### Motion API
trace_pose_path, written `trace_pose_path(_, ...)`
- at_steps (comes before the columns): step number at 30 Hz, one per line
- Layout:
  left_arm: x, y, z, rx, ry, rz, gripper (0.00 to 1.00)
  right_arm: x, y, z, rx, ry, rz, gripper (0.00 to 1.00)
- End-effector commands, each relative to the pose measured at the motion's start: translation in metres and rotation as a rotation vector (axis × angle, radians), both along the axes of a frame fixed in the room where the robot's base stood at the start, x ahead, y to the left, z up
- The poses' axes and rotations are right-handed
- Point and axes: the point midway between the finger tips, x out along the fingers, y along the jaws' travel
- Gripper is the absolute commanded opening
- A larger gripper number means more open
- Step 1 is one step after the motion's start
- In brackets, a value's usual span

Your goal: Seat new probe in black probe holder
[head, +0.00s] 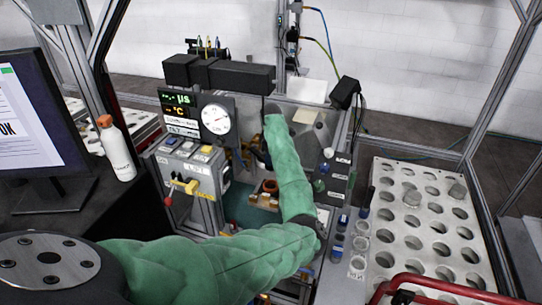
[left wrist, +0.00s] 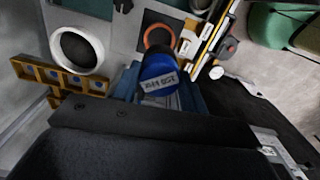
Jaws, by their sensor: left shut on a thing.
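My left arm in its green sleeve reaches over the bench. Its dark gripper (head: 262,148) is in front of the instrument stand, and its fingers are mostly hidden in the head view. In the left wrist view the blue fingers of the left gripper (left wrist: 160,92) are shut on a blue-capped probe (left wrist: 158,70) with a pale label, too small to read. My right gripper is not in view.
A white rack with round holes (head: 410,215) stands at right, with a red rail (head: 440,287) in front. A dial gauge (head: 215,118) and a control box (head: 190,168) are left of the gripper. In the left wrist view, a white ring (left wrist: 77,50) and a yellow bracket (left wrist: 58,77) lie close by.

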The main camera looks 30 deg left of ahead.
Motion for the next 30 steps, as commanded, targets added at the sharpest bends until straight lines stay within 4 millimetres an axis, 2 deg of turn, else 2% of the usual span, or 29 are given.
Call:
trace_pose_path(6,0.0,0.0,-0.005,0.0,0.0,0.0,0.18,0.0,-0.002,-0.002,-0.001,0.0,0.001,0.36)
trace_pose_path(7,0.0,0.0,-0.004,0.0,0.0,0.0,0.49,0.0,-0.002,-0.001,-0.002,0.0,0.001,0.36)
trace_pose_path(10,0.0,0.0,-0.004,0.0,0.0,0.0,0.68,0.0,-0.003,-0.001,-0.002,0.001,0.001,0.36)
trace_pose_path(22,0.001,0.0,0.001,0.002,-0.003,0.001,0.68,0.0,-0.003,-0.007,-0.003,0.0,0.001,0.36)
trace_pose_path(27,0.001,0.0,0.022,0.001,-0.004,0.002,0.68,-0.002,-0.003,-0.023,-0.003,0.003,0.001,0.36)
trace_pose_path(30,0.001,0.0,0.039,0.002,-0.003,0.001,0.68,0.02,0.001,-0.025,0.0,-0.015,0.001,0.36)
